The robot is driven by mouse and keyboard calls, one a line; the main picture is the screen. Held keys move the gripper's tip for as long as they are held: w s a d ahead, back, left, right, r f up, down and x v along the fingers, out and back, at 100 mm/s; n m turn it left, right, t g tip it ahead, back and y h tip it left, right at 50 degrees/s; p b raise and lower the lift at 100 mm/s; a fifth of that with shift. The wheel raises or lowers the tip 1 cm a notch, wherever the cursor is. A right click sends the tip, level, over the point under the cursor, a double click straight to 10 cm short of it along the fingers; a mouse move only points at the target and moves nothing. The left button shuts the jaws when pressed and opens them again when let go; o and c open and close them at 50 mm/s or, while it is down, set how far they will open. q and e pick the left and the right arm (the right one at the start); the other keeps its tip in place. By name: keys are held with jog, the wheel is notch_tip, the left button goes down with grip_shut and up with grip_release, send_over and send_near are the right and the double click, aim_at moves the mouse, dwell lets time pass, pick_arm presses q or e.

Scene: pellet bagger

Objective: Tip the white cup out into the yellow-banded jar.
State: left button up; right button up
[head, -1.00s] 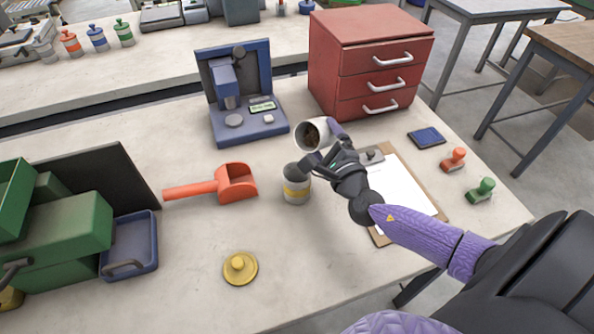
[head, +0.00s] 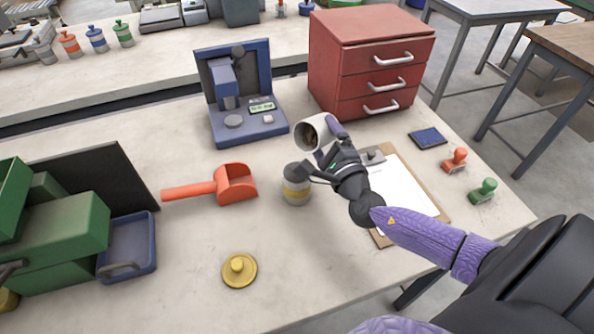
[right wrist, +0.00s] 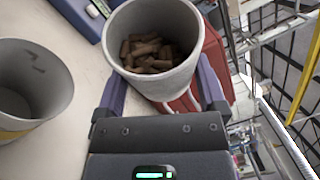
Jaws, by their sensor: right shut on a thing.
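The white cup (head: 316,133) is tipped on its side above the table, its mouth facing left. My right gripper (head: 330,151) is shut on it. In the right wrist view the cup (right wrist: 171,82) sits between the fingers, with brown pellets in its bottom. The yellow-banded jar (head: 297,190) stands upright and uncovered on the table, below and slightly left of the cup. It also shows in the right wrist view (right wrist: 52,108), apart from the cup, with faint marks inside that I cannot identify.
A yellow knobbed lid (head: 239,270) lies in front of the jar. An orange scoop (head: 232,185) lies left of it. A blue machine (head: 245,95) and red drawers (head: 365,65) stand behind. A clipboard (head: 408,200) lies under my right arm. Green bins (head: 60,230) stand at left.

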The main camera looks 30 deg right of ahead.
aim_at(314, 150)
pick_arm(q)
jog(key=shift+f+b, duration=0.3)
pick_arm(e)
jog(key=shift+s+a+r+n+t, duration=0.1)
jog(key=shift+a+r+n+t, duration=0.3)
jog(key=shift+n, duration=0.4)
pick_arm(q)
jog(key=shift+s+a+f+b, duration=0.1)
jog(key=shift+s+f+b, duration=0.05)
jog(key=shift+f+b, duration=0.85)
pick_arm(e)
jog(key=shift+a+f+n+t+y, duration=0.2)
jog(key=shift+f+n+t+y, duration=0.25)
jog(key=shift+n, duration=0.45)
pick_arm(q)
jog(key=shift+s+a+f+b, duration=0.1)
jog(key=shift+s+f+b, duration=0.05)
jog(key=shift+f+b, duration=0.45)
pick_arm(e)
jog(key=shift+s+a+r+n+t+y, duration=0.1)
jog(key=shift+a+r+n+t+y, duration=0.1)
jog(key=shift+n, duration=0.55)
jog(key=shift+s+a+r+n+t+y, duration=0.1)
jog(key=shift+n+t+y, duration=0.15)
jog(key=shift+n, duration=0.45)
jog(key=shift+a+r+n+t+y, duration=0.15)
jog(key=shift+n+t+y, duration=0.05)
jog(key=shift+n, duration=0.55)
